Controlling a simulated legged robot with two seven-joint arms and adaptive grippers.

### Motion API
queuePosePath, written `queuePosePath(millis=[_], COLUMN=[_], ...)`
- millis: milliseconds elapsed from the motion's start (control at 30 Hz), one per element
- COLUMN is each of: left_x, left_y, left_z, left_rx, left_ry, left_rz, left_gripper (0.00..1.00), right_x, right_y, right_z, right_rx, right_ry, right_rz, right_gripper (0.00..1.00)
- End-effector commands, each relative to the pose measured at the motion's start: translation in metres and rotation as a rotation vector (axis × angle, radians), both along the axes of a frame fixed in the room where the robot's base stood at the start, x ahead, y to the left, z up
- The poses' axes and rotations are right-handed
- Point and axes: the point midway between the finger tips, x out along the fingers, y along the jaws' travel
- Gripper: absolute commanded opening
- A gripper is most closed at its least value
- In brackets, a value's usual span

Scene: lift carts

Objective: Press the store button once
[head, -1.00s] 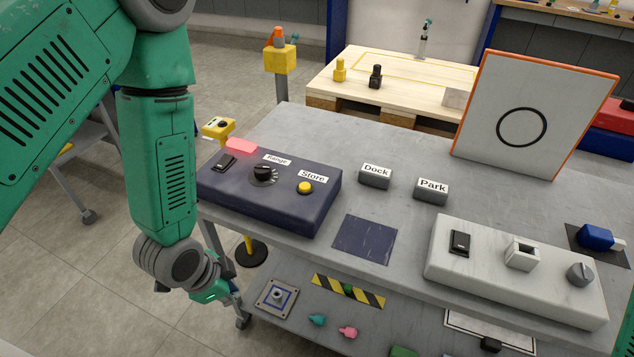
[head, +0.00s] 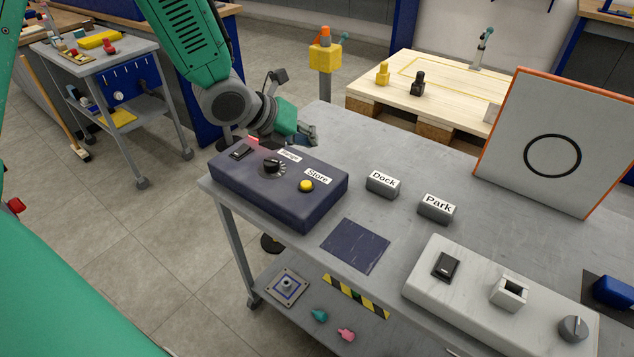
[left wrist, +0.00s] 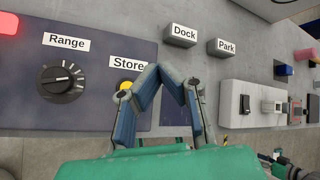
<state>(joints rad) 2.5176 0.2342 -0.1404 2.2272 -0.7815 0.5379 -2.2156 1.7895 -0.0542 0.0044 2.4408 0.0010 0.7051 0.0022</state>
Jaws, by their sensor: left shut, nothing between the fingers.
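The yellow store button (head: 305,186) sits on the dark blue control box (head: 265,205), next to the label "Store" (head: 317,177). In the left wrist view the button (left wrist: 126,86) shows partly behind a finger. My left gripper (head: 312,135) is shut and empty, above the back edge of the box and apart from the button. In the left wrist view its fingertips (left wrist: 166,74) meet to the right of the button.
The box also carries a black range knob (head: 272,166), a black rocker switch (head: 242,152) and a lit red lamp (head: 253,140). Dock (head: 382,184) and Park (head: 437,208) blocks stand to the right. A white panel (head: 550,150) stands at the far right.

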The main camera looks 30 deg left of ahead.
Motion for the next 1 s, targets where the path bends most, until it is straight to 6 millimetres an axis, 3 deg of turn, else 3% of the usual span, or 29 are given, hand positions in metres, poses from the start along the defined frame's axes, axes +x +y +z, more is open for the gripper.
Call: queuePosePath(millis=[467,1000], left_x=[0.0,0.0], left_y=[0.0,0.002], left_z=[-0.012,-0.082], left_rx=[-0.003,-0.003], left_ry=[0.003,0.003], left_rz=[0.004,0.005], left_gripper=[0.0,0.0], right_x=[0.0,-0.001], right_y=[0.0,0.001], right_z=[-0.009,-0.068], right_rx=[0.001,0.0], right_ry=[0.0,0.001], right_rz=[0.001,0.0], right_gripper=[0.4,0.4])
